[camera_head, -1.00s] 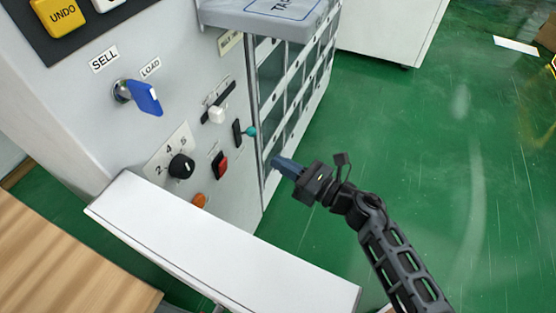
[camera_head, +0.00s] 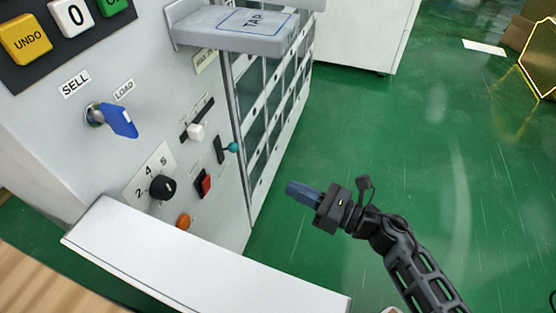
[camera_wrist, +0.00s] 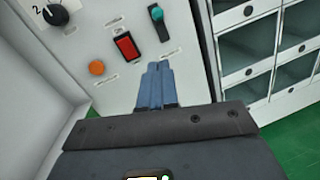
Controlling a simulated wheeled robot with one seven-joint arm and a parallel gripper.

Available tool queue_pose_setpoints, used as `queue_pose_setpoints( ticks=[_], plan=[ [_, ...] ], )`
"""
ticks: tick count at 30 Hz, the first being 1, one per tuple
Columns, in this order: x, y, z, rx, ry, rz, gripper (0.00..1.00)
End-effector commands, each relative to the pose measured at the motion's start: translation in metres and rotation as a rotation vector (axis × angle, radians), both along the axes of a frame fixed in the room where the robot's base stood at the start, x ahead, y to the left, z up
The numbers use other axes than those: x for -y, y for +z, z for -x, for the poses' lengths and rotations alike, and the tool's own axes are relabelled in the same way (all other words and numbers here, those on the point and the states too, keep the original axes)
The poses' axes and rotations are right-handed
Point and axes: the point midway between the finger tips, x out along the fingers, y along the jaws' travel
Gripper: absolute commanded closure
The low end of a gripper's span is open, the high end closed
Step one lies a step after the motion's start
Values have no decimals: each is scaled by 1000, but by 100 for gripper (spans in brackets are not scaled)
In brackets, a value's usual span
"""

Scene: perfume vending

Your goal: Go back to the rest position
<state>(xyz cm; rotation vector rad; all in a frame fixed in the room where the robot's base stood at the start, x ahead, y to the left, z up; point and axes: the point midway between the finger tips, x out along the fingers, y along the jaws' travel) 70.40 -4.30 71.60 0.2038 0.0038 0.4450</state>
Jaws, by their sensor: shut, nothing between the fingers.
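My gripper (camera_head: 296,191) is at the end of my black arm in the head view, over the green floor to the right of the machine's front. Its blue fingers are together and empty, pointing left toward the panel. In the wrist view the closed fingers (camera_wrist: 155,85) point at the grey panel, below the red switch (camera_wrist: 126,45) and the teal-knobbed lever (camera_wrist: 157,15). In the head view a clear gap lies between the fingertips and the machine (camera_head: 150,100).
The panel has a blue key (camera_head: 122,120), a black dial (camera_head: 162,187), a white slider (camera_head: 196,131) and an orange button (camera_head: 183,221). A white shelf (camera_head: 190,265) juts out below. A grey TAP tray (camera_head: 245,28) sticks out above. Green floor (camera_head: 420,150) at right is open.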

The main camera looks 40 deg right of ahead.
Motion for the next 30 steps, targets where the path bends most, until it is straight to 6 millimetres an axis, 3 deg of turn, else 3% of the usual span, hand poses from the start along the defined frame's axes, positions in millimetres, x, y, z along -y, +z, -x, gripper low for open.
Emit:
queue_pose_setpoints(
  ticks=[7, 11, 17, 30],
  plan=[
    [-1, 1, 2, -3, -2, -11, 100],
    [-5, 10, 21, -42, -17, -136, 100],
    [-15, 46, 86, -194, -73, -639, 100],
    [-29, 135, 223, -578, -243, -2034, 100]
  ],
)
